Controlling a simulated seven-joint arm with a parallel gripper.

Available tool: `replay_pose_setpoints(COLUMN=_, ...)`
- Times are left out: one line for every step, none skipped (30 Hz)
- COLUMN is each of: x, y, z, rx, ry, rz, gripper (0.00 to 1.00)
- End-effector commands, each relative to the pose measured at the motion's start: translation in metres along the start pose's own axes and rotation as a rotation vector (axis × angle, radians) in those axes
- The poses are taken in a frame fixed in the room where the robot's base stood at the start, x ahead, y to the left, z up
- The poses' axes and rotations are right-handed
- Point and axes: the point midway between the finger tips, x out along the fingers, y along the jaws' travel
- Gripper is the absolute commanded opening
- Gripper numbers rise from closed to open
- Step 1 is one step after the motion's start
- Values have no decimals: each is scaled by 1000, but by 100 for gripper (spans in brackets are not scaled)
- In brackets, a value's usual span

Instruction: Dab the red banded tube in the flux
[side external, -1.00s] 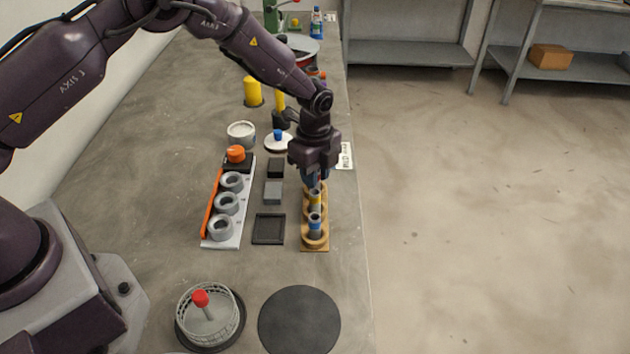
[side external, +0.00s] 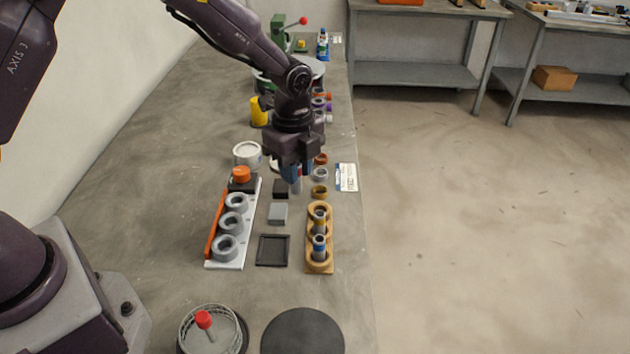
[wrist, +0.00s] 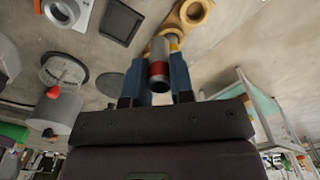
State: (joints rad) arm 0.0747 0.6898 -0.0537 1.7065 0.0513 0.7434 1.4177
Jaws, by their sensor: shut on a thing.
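The red banded tube (wrist: 158,68) is a grey cylinder with a red band, held between the blue fingers of my gripper (wrist: 163,62) in the wrist view. In the side view my gripper (side external: 297,172) is shut on this tube (side external: 297,187), which hangs about upright near the dark and grey blocks, clear of the rack. The wooden rack (side external: 320,266) holds tubes with yellow and blue bands; its far socket (side external: 320,192) is empty. A white round pot (side external: 247,153) stands left of my gripper. I cannot tell which container holds the flux.
A grey jig with several round sockets (side external: 232,222) and an orange bar lies left. A black square tray (side external: 273,250) and a grey block (side external: 278,214) lie between jig and rack.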

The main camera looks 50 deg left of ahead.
Motion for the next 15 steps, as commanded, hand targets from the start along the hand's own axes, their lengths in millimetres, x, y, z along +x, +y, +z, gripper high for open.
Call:
replay_pose_setpoints(x=-6, y=15, z=2, rx=-1, ry=0, rz=3, gripper=0)
replay_pose_setpoints(x=-8, y=21, z=3, rx=-1, ry=0, rz=2, gripper=0)
replay_pose_setpoints(x=-13, y=30, z=4, rx=-2, ry=0, rz=1, gripper=0)
replay_pose_setpoints(x=-15, y=37, z=4, rx=-2, ry=0, rz=2, gripper=0)
replay_pose_setpoints(x=-18, y=43, z=5, rx=-2, ry=0, rz=2, gripper=0)
replay_pose_setpoints(x=-21, y=50, z=6, rx=-2, ry=0, rz=1, gripper=0)
replay_pose_setpoints(x=-24, y=56, z=6, rx=-1, ry=0, rz=1, gripper=0)
replay_pose_setpoints(x=-26, y=60, z=7, rx=-1, ry=0, rz=1, gripper=0)
replay_pose_setpoints(x=-28, y=66, z=8, rx=-1, ry=0, rz=1, gripper=0)
replay_pose_setpoints(x=-29, y=70, z=8, rx=-1, ry=0, rz=2, gripper=0)
replay_pose_setpoints(x=-31, y=72, z=8, rx=-1, ry=0, rz=1, gripper=0)
replay_pose_setpoints(x=-32, y=76, z=9, rx=-1, ry=0, rz=2, gripper=0)
replay_pose_setpoints(x=-33, y=78, z=9, rx=-1, ry=0, rz=2, gripper=0)
replay_pose_setpoints(x=-35, y=80, z=9, rx=-1, ry=0, rz=1, gripper=0)
replay_pose_setpoints(x=-36, y=82, z=10, rx=-1, ry=0, rz=2, gripper=0)
